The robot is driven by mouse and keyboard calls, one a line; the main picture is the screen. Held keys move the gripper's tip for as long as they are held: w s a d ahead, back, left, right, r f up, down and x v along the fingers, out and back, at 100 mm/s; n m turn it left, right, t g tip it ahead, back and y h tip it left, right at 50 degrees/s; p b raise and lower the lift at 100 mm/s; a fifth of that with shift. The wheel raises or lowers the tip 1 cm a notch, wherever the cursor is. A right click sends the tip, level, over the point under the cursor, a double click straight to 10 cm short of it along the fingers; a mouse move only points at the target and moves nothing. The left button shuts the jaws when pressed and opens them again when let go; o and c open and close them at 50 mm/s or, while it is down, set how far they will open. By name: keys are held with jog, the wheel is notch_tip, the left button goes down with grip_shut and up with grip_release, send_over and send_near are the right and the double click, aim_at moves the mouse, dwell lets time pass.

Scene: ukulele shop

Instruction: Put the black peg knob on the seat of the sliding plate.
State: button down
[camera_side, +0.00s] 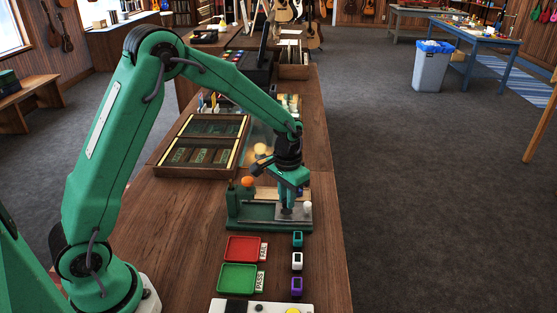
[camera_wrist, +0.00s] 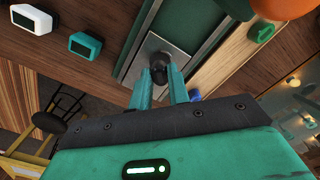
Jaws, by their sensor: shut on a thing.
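The black peg knob (camera_wrist: 159,68) is between my gripper's fingertips (camera_wrist: 160,77) in the wrist view. My gripper is shut on it. The knob is right over the pale metal sliding plate (camera_wrist: 143,56), close to its surface; I cannot tell whether it touches. The seat is not visible under the knob. In the side view my gripper (camera_side: 289,208) points down at the sliding plate (camera_side: 297,216) on the green fixture (camera_side: 264,225). The knob cannot be made out there.
An orange ball-shaped knob (camera_side: 247,181) tops the fixture's left part. A white piece (camera_side: 308,207) stands beside my fingers. A red tray (camera_side: 246,248), a green tray (camera_side: 238,278) and teal, white and purple pieces (camera_side: 297,260) lie in front. A wooden case (camera_side: 160,172) is behind left.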

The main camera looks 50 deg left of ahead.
jog(key=shift+f, duration=0.8)
jog(key=shift+f, duration=0.1)
jog(key=c, duration=1.3)
grip_release()
jog(key=shift+c, duration=0.2)
notch_tip(320, 180, up, 12)
